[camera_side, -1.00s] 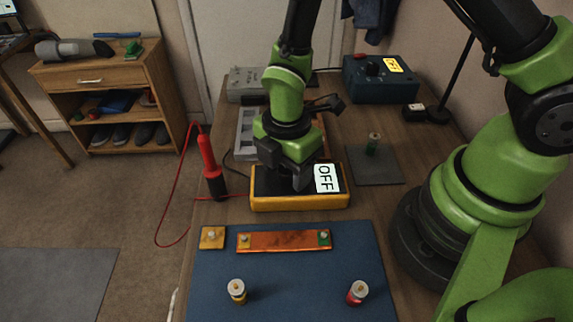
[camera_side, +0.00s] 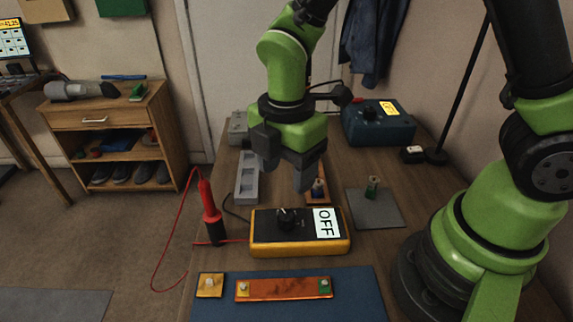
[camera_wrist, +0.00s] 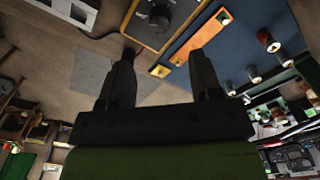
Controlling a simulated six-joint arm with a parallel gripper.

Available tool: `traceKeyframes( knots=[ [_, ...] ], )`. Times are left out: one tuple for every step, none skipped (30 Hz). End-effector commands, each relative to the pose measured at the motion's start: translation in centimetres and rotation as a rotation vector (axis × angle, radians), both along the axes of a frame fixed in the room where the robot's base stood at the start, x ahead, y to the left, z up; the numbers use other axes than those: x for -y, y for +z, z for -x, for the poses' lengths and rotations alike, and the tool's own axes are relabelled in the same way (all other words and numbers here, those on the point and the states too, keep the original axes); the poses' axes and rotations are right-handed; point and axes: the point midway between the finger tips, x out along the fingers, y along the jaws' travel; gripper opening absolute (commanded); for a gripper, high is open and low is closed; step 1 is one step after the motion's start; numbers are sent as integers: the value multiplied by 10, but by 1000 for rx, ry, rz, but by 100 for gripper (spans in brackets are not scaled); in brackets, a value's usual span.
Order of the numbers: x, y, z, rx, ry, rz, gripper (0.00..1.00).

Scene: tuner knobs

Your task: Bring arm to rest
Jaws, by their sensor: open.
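My gripper (camera_side: 291,178) is open and empty, raised above the yellow multimeter-like box (camera_side: 300,248). The box has a dark face, a black knob (camera_side: 287,219) and a white display (camera_side: 327,223) reading OFF. The fingers are apart from the knob. In the wrist view my gripper (camera_wrist: 163,72) shows two spread black fingers with nothing between them, and the knob (camera_wrist: 160,17) lies beyond them at the top.
A red probe (camera_side: 208,205) with a red cable stands left of the box. A blue mat (camera_side: 300,308) with an orange strip (camera_side: 283,289) lies in front. A grey plate (camera_side: 376,208) is at the right, and a blue box (camera_side: 378,124) with a yellow display stands behind.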

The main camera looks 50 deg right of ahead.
Motion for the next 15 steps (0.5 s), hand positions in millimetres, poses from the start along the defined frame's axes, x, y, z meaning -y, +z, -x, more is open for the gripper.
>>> traceKeyframes(
  knots=[
    [0, 1, 0, 1, 1, 0, 59],
    [0, 1, 0, 1, 1, 0, 59],
    [0, 1, 0, 1, 1, 0, 59],
    [0, 1, 0, 1, 1, 0, 59],
    [0, 1, 0, 1, 1, 0, 59],
    [0, 1, 0, 1, 1, 0, 59],
    [0, 1, 0, 1, 1, 0, 59],
    [0, 1, 0, 1, 1, 0, 59],
    [0, 2, 0, 2, -3, -1, 59],
    [1, 3, 0, 5, -11, -2, 59],
    [1, 6, 0, 10, -26, -5, 59],
    [3, 11, 0, 20, -60, -12, 59],
    [5, 17, 0, 32, -96, -19, 59],
    [7, 23, 1, 45, -142, -28, 59],
    [11, 34, 3, 64, -218, -45, 59]
  ],
)
